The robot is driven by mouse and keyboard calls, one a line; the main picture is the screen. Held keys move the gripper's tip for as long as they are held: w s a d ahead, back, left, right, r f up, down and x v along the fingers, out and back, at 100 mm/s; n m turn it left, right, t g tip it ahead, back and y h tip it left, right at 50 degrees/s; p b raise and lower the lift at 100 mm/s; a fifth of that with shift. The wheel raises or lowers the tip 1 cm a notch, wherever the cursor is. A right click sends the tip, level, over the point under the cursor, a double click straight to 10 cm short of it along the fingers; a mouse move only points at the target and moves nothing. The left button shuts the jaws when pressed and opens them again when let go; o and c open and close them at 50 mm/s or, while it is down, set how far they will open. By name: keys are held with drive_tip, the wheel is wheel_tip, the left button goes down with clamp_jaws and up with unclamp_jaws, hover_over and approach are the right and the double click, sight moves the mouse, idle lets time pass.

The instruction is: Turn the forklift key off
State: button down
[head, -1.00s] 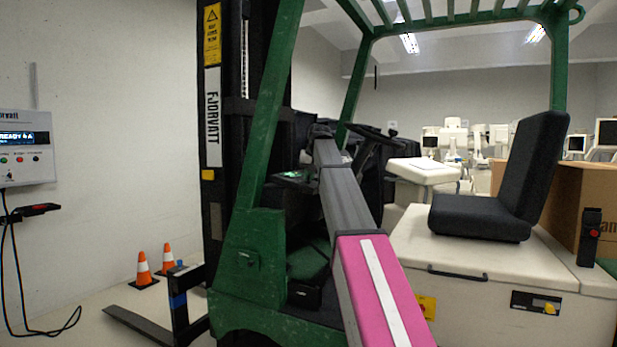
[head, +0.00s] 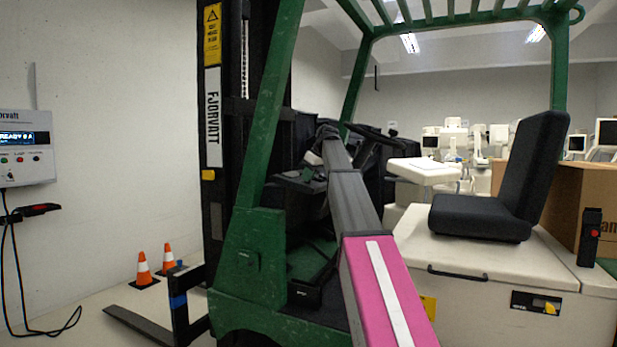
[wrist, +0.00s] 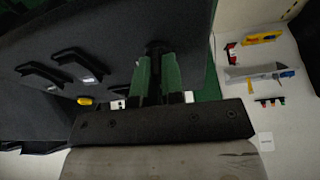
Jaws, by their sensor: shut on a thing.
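In the wrist view my gripper (wrist: 156,62) has two green fingers, closed on a small dark piece (wrist: 156,46) at the dark dash panel. This piece appears to be the key; its shape and turn angle are mostly hidden between the fingers. In the head view my arm reaches into the green forklift (head: 250,262), and the gripper itself is hidden behind the arm. The forklift's dash (head: 300,180) shows beside the arm, with its display dark.
Black handles or levers (wrist: 78,64) and a yellow knob (wrist: 85,101) lie left of my fingers. The steering wheel (head: 372,133) and black seat (head: 497,190) are right of my arm. The green front post (head: 268,110) stands close on the left. Orange cones (head: 143,265) are by the wall.

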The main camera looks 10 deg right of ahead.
drive_tip(key=shift+n, duration=0.6)
drive_tip(key=c, duration=1.2)
unclamp_jaws()
drive_tip(key=shift+c, duration=0.2)
drive_tip(key=v, duration=1)
drive_tip(key=shift+d+r, duration=0.25)
drive_tip(key=shift+r, duration=0.1)
